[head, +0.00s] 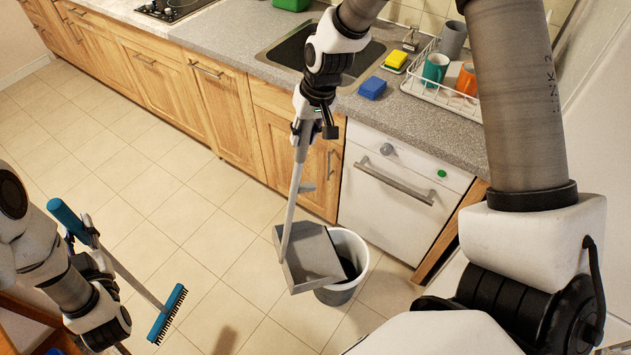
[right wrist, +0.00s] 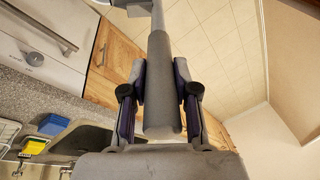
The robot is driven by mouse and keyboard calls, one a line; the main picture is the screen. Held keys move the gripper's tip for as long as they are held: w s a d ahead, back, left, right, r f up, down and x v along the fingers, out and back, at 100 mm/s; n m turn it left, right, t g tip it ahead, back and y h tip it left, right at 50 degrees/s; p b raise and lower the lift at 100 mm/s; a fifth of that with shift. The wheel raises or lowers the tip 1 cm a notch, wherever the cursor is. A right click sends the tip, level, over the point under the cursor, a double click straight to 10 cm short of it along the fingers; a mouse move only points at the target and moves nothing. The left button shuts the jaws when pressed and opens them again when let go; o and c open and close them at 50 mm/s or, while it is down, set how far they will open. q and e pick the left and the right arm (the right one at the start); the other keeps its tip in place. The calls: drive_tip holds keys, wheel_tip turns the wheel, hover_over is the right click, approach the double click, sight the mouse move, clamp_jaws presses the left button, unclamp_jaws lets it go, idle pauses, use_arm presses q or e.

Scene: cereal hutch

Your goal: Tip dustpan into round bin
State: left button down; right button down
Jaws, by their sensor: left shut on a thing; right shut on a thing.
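A grey dustpan (head: 309,259) with a long handle hangs tilted over the round bin (head: 346,284). Its pan covers part of the bin's opening. The bin is light grey with a dark inside and stands on the tiled floor. My right gripper (head: 304,128) is shut on the upper part of the dustpan handle. In the right wrist view the fingers clasp the grey handle (right wrist: 162,80) from both sides. My left gripper (head: 92,258) is shut on the handle of a blue broom (head: 168,313), whose bristled head is near the floor. Whether debris is in the pan I cannot tell.
A white dishwasher (head: 400,190) and wooden cabinets (head: 222,110) stand behind the bin. The counter holds a sink (head: 290,48), a blue sponge (head: 372,88) and a dish rack (head: 445,95) with mugs. The floor (head: 190,210) between broom and bin is clear.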

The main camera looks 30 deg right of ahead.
drive_tip(key=w+a+f+h+b, duration=0.1)
drive_tip(key=a, duration=0.6)
drive_tip(key=shift+w+f, duration=0.2)
drive_tip(key=shift+w, duration=0.15)
drive_tip(key=shift+d, duration=0.15)
